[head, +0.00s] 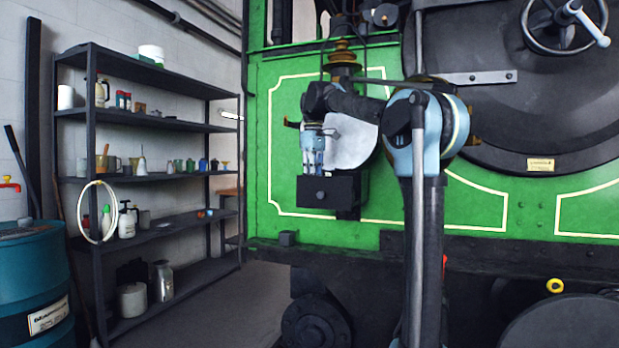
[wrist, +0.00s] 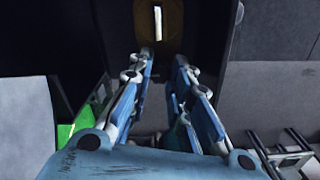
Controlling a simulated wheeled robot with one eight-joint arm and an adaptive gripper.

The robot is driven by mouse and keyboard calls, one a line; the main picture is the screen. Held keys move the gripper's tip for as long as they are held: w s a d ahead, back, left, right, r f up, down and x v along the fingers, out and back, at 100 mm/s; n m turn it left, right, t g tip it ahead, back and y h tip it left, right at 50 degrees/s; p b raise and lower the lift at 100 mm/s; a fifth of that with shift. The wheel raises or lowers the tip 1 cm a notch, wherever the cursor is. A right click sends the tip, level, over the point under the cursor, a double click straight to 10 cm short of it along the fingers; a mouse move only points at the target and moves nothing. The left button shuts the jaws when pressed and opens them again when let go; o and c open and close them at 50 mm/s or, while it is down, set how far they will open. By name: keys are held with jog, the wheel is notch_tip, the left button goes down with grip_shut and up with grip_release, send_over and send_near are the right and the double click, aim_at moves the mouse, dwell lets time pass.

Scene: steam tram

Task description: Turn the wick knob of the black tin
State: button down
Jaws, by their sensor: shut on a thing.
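The black tin (head: 334,193) is a dark box at the front of the green tram side, with a small round dark detail on its near face. My gripper (head: 313,172) points down at the top of the tin, its fingertips at the upper edge. In the wrist view the two blue-and-grey fingers (wrist: 164,58) reach toward a brown, brass-like round knob (wrist: 144,20) with a bright upright slot, set against black. The gripper is closed on this wick knob; the exact contact is hard to see.
A grey-white disc (head: 350,140) stands just behind my gripper, partly covered by my arm. The large round black tram front (head: 500,110) is at right. A dark shelf rack (head: 90,180) with jars and a blue drum (head: 35,285) stand at left, with bare floor between rack and tram.

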jog(key=c, duration=1.4)
grip_release()
jog(key=shift+c, duration=0.2)
notch_tip(320, 180, up, 12)
jog(key=shift+s+a, duration=0.1)
